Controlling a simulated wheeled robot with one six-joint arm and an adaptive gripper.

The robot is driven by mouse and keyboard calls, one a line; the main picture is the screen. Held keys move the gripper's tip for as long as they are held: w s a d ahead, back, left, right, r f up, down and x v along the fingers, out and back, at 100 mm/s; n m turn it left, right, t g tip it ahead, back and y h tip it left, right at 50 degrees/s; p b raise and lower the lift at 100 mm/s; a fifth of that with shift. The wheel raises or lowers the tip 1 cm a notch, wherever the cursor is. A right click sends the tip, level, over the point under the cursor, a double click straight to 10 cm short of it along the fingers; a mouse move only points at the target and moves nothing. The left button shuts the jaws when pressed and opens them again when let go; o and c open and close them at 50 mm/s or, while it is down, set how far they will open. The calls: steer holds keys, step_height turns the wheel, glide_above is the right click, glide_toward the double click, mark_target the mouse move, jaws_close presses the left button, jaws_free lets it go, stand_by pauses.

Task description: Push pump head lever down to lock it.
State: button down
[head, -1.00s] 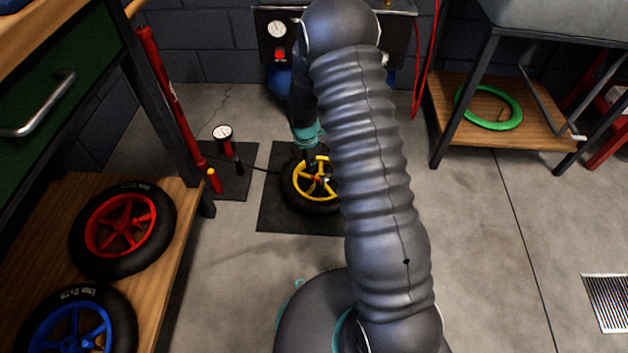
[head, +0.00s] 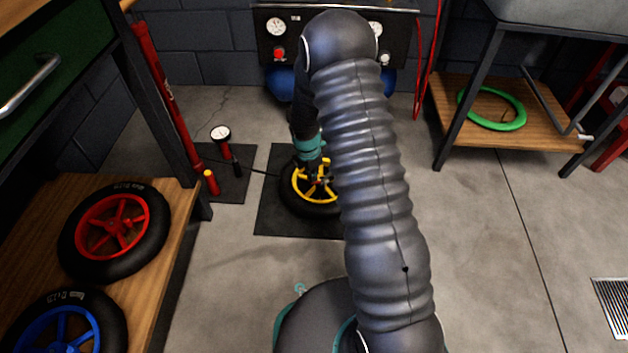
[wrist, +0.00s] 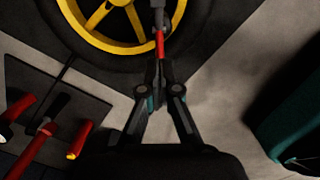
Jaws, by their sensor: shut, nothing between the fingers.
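The yellow-rimmed wheel (head: 296,202) lies flat on a dark mat, partly hidden by my arm. In the wrist view its yellow rim (wrist: 82,25) and black tyre fill the upper left. The pump head (wrist: 158,4) is a grey piece at the top centre there, over the wheel. Its red lever (wrist: 160,42) points from it toward my fingers. My gripper (wrist: 160,66) is shut and empty, its tips at the lever's near end. I cannot tell whether they touch. In the head view my gripper (head: 313,170) is low over the wheel, and the lever is hidden.
The floor pump (head: 222,150) with its gauge stands on a mat left of the wheel; a hose runs toward the wheel. A wooden shelf (head: 165,265) with red and blue wheels is at the left. A compressor panel (head: 268,52) stands behind. Floor at the right is clear.

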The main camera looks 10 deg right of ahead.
step_height(320, 180, down, 3)
steer(key=shift+r+b, duration=0.2)
steer(key=shift+b, duration=0.35)
steer(key=shift+r, duration=0.15)
steer(key=shift+a, duration=0.15)
steer(key=shift+s+a+r+p, duration=0.15)
steer(key=shift+a+p, duration=0.15)
steer(key=shift+s+a+r, duration=0.15)
steer(key=shift+s+a, duration=0.05)
steer(key=shift+a, duration=0.3)
steer(key=shift+s+a+r, duration=0.15)
steer(key=shift+a, duration=0.35)
step_height(320, 180, up, 12)
steer(key=a, duration=0.1)
steer(key=shift+s, duration=0.2)
